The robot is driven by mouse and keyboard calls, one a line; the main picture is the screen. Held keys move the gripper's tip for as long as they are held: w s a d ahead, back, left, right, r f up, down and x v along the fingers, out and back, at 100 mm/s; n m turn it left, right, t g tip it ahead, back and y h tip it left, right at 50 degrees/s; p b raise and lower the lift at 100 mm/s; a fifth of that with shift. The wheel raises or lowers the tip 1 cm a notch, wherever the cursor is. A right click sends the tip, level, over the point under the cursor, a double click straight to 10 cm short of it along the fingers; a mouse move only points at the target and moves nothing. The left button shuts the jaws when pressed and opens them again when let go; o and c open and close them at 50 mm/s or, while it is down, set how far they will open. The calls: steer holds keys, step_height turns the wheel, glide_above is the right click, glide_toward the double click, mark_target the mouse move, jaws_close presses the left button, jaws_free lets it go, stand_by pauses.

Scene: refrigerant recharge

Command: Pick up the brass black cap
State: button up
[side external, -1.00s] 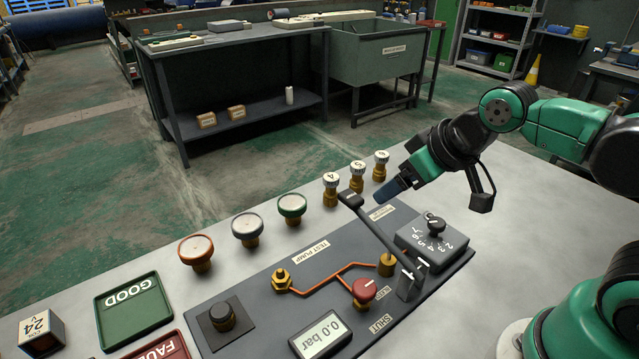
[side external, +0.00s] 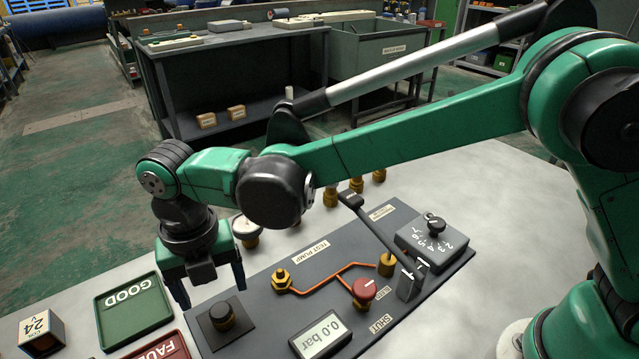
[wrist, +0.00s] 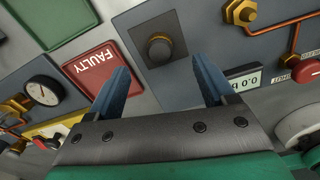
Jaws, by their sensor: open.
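The black cap (side external: 222,316) is a short, round, knurled piece sitting upright on a dark square pad at the front left of the test panel. It also shows in the wrist view (wrist: 159,48), on its square.
The green GOOD tray (side external: 134,310) and red FAULTY tray (side external: 160,349) lie left of the panel. A brass fitting (side external: 282,280), red knob (side external: 364,289), lever (side external: 380,240) and pressure display (side external: 320,335) stand to the right. My forearm hides several gauges behind.

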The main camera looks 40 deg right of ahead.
mark_target(220, 310)
steer(key=shift+f, duration=2.75)
jaws_close()
